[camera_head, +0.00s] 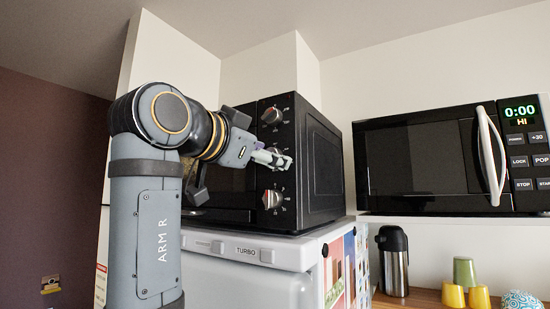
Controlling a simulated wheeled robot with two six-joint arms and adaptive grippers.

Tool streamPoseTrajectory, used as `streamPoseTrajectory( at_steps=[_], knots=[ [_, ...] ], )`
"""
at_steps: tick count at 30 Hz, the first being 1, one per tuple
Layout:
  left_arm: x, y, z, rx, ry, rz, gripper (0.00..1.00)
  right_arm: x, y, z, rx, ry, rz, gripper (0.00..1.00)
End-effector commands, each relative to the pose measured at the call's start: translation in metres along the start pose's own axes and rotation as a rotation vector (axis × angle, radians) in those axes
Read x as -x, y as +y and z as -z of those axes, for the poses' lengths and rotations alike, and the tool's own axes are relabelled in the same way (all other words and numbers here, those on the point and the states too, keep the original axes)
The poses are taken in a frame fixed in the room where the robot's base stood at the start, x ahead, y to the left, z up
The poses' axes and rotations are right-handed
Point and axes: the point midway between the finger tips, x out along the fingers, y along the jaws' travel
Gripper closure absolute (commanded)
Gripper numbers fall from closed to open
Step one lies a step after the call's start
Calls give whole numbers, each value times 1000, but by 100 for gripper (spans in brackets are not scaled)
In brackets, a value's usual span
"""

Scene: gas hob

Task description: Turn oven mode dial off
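The top dial (271,115) and the bottom dial (272,199) are in clear view. A middle dial is mostly hidden behind my gripper. The visible arm bears the mark "ARM R", and I take it as my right arm. My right gripper (275,158) is at the middle dial, its fingertips over or against it. I cannot tell whether it touches or grips the dial. My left gripper is out of view.
A black microwave (430,160) with a silver handle is at the right. The white appliance (250,248) marked TURBO is under the oven. A flask (393,258), yellow cups (454,294) and a patterned ball-like item (520,300) stand at lower right.

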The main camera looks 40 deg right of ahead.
Motion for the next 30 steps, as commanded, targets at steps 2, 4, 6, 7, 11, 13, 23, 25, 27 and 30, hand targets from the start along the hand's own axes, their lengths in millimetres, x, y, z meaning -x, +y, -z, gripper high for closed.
streamPoseTrajectory(
  at_steps=[2, 4, 6, 7, 11, 13, 23, 25, 27, 30],
  knots=[
    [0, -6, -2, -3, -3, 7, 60, 0, 0, 0, 0, 0, 0, 46],
    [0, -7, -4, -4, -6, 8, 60, 0, 0, 0, 0, 0, 0, 46],
    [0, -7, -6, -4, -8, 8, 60, 0, 0, 0, 0, 0, 0, 46],
    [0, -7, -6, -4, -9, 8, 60, 0, 0, 0, 0, 0, 0, 48],
    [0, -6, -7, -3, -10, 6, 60, 0, 0, 0, 0, 0, 0, 66],
    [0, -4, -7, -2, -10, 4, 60, 0, 0, 0, 1, 0, 0, 76],
    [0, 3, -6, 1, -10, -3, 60, 0, 0, 0, 6, 0, 0, 100],
    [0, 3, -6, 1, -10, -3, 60, 0, 0, 0, 18, 0, 0, 100],
    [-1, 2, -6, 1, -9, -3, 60, 0, 0, 0, 36, 0, 0, 100],
    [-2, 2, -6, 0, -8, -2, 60, 0, 0, -1, 80, 0, 0, 100]
  ],
)
